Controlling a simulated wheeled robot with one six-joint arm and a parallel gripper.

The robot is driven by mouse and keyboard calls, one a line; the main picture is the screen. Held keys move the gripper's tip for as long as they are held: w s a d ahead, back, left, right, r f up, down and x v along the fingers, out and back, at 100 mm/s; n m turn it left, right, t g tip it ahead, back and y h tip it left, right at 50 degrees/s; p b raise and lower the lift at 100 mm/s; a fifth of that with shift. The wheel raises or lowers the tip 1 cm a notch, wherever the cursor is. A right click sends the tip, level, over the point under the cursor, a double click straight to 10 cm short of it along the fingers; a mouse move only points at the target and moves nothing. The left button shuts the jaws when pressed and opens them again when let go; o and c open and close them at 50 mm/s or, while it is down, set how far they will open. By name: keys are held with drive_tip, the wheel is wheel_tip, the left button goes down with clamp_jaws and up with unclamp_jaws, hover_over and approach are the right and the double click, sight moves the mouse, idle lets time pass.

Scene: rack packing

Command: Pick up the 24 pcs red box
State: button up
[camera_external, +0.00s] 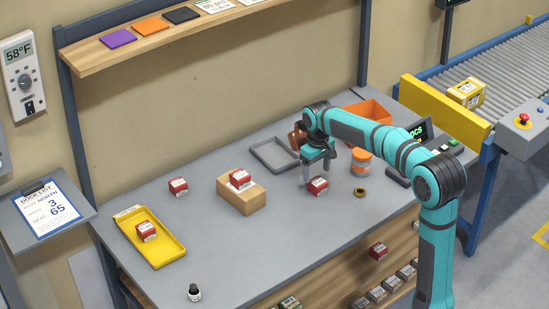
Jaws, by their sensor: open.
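Several small red boxes with white labels are in view; the labels are too small to read, so I cannot tell which is the 24 pcs one. One red box (318,187) lies on the grey table just below my gripper (316,176). My gripper is open, points down and holds nothing. Another red box (178,186) lies on the table at the back left. Another red box (146,232) is in the yellow tray (166,253), and one red box (378,251) is on the lower shelf.
A grey tray (258,152), an orange bin (375,106), an orange-labelled jar (361,160) and a tape roll (359,192) stand around my gripper. A small dark bottle (194,293) is at the front left. The table's middle front is clear.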

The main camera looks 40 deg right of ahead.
sight(319, 182)
drive_tip(key=f, duration=0.2)
drive_tip(key=s+f, duration=0.1)
drive_tip(key=f, duration=0.1)
drive_tip(key=shift+s+d+f, duration=0.1)
drive_tip(key=shift+s+f, duration=0.1)
drive_tip(key=shift+f, duration=0.5)
drive_tip(key=shift+c, duration=0.4)
drive_tip(key=c, duration=1)
